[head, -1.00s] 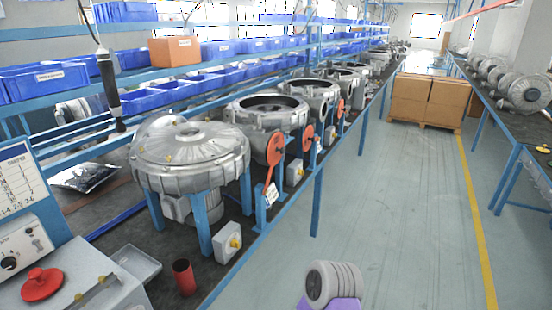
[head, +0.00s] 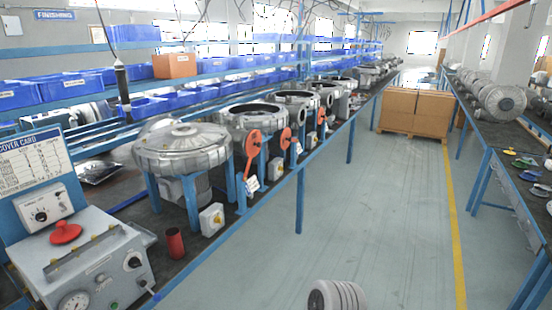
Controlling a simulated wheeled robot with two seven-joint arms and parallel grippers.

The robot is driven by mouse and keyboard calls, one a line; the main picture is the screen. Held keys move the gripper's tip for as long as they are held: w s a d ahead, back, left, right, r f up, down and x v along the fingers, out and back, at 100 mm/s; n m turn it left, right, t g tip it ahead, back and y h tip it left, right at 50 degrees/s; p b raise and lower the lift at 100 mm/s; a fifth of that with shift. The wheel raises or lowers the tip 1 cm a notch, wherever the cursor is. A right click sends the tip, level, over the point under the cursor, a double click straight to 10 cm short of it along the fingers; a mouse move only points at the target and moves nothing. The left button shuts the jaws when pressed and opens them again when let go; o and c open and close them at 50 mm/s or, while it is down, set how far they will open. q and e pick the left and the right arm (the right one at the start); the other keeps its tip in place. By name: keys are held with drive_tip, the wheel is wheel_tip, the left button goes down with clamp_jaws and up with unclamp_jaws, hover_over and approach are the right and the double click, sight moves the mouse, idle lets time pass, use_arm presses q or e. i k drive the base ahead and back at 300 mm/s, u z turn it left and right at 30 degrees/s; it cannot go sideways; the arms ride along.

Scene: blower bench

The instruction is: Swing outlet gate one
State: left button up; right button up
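Several orange disc-shaped gates stand along the front edge of the left bench, beside the grey blower housings. The nearest orange gate (head: 253,143) is upright, with an arm hanging down to a white tag (head: 251,185). A second orange gate (head: 286,138) and a third (head: 321,132) stand farther back. I cannot read any numbers on them. The nearest blower (head: 182,148) is a closed grey housing on blue legs; the blower behind it (head: 252,115) has an open round top. Neither of my grippers shows, and nothing is seen touching the gates.
A control box (head: 85,262) with a red knob and gauges stands at the near left. A red cup (head: 175,243) and a white switch box (head: 211,219) are near the bench edge. A tool hangs above (head: 123,88). The aisle floor (head: 330,220) is open; cardboard boxes (head: 415,110) stand farther back.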

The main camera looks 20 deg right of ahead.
sight(254, 143)
drive_tip(key=z, duration=1.25)
drive_tip(key=i, duration=1.3)
drive_tip(key=u, duration=1)
drive_tip(key=i, duration=0.65)
drive_tip(key=u, duration=0.7)
